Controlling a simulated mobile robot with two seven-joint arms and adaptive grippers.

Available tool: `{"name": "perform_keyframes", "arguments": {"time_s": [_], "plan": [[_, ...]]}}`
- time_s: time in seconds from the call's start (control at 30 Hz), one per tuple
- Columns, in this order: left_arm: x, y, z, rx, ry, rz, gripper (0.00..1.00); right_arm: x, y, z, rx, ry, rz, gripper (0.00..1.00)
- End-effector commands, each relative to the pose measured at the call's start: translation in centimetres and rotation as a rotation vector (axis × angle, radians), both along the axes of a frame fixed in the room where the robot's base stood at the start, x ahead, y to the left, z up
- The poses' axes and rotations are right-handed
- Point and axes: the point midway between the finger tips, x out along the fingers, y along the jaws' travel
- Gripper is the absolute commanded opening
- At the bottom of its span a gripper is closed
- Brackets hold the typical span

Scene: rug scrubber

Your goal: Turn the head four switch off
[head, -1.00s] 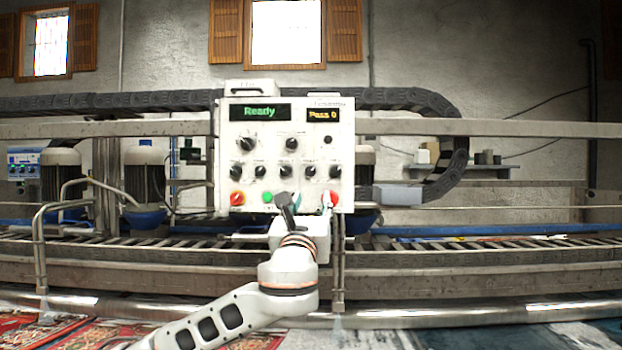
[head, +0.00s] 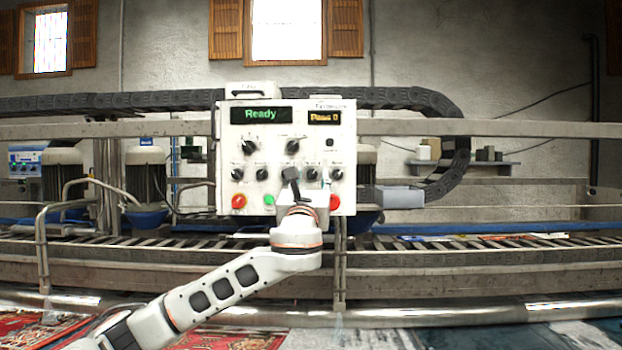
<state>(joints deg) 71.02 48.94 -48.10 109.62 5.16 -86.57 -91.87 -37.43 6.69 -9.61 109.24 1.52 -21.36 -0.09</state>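A white control panel (head: 305,125) stands upright in the middle of the head view. Its lower row has several black knobs, with the far-right knob (head: 337,174) and the knob just left of it (head: 312,174) in plain sight. Their labels are too small to read, so I cannot tell which is the head four switch. My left gripper (head: 291,177) is in front of the middle of this row, left of those two knobs, and covers the middle knob. Its dark fingers show as one shape; I cannot tell whether they are apart or touch the panel. My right gripper is out of view.
Two larger knobs sit above the row. The display (head: 260,114) reads "Ready". A metal rail (head: 450,315) runs across the front.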

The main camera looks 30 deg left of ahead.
Motion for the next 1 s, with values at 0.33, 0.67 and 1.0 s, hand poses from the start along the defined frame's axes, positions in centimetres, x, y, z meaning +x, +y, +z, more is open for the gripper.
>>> {"name": "perform_keyframes", "arguments": {"time_s": [0.33,0.67,1.0], "plan": [[0.0,0.0,0.0,0.0,0.0,0.0,0.0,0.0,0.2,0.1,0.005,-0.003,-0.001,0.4],[0.1,-0.1,-0.2,-0.045,-0.026,-0.002,0.0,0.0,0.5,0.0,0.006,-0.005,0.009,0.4],[0.2,-0.5,-0.3,-0.254,-0.15,-0.003,0.0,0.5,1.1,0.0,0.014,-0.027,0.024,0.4]]}}
